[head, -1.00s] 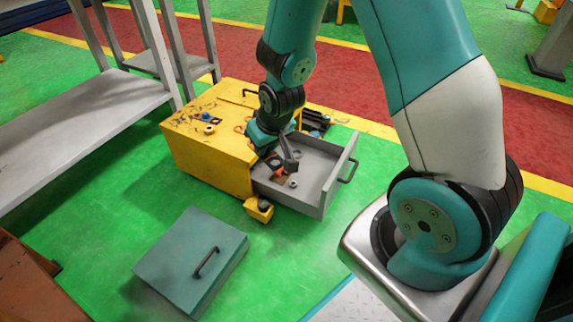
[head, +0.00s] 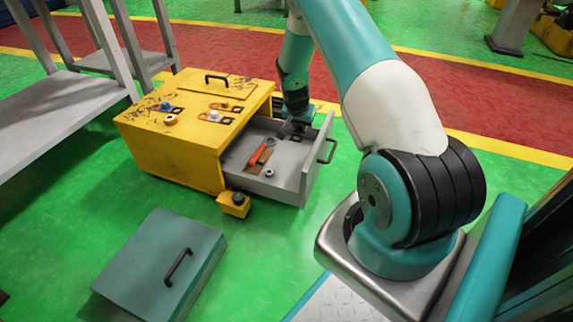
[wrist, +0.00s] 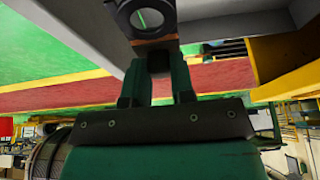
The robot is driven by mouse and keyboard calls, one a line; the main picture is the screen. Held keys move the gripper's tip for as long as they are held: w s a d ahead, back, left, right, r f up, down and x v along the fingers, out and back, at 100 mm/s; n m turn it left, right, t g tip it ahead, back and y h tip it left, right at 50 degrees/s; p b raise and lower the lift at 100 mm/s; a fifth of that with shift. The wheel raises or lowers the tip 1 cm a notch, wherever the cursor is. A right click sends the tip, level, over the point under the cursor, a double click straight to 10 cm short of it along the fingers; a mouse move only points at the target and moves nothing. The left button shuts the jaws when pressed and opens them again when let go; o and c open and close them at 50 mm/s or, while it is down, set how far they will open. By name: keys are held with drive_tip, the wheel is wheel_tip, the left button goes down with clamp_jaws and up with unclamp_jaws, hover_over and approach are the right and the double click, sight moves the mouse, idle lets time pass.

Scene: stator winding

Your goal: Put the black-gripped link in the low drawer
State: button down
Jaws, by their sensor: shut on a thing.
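The low drawer (head: 309,172) is grey and stands pulled out of the yellow cabinet (head: 197,163). My gripper (head: 296,128) is at the drawer's far side, near its back wall. In the wrist view my gripper (wrist: 158,75) is shut on a link. The link (wrist: 150,18) shows a dark ring end. Its grip between the fingers is mostly hidden. I cannot tell whether the link touches the drawer floor. An orange-red piece (head: 258,156) and a small pale ring (head: 268,173) lie in the drawer.
Several small parts, among them a tan ring (head: 170,119), sit on the cabinet top. A teal lidded box (head: 163,262) lies nearer. A grey bench (head: 60,110) stands left.

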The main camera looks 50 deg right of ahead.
sight(300, 165)
wheel_tip(300, 165, down, 17)
drive_tip(key=b, duration=0.8)
drive_tip(key=shift+b, duration=0.4)
drive_tip(key=shift+f, duration=0.15)
drive_tip(key=c, duration=1)
unclamp_jaws()
